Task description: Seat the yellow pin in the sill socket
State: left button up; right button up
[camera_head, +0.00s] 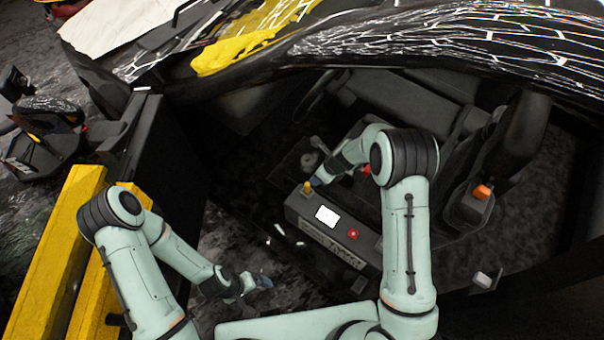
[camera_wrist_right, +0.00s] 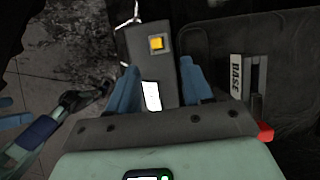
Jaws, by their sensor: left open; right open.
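The yellow pin (camera_head: 307,187) stands upright at the left end of the dark sill (camera_head: 338,250). My right gripper (camera_head: 316,181) is open close beside the pin. In its wrist view, its blue fingers (camera_wrist_right: 160,75) are spread either side of the sill, with the pin ahead between them, not gripped. My left gripper (camera_head: 262,281) is open and empty, low outside the sill.
A white label (camera_head: 326,216) and a red button (camera_head: 353,234) are on the sill. A seat with an orange buckle (camera_head: 482,191) is at right. Yellow beams (camera_head: 58,255) and the dark open door (camera_head: 165,170) stand at left. A BASE-marked piece (camera_wrist_right: 237,75) lies right of the fingers.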

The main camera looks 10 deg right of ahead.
aim_at(308, 184)
jog(key=x, duration=0.6)
jog(key=shift+s+a+f, duration=0.15)
jog(key=shift+s+f, duration=0.1)
jog(key=shift+f, duration=0.25)
jog(key=shift+x, duration=3.05)
jog(key=shift+c, duration=0.3)
grip_shut()
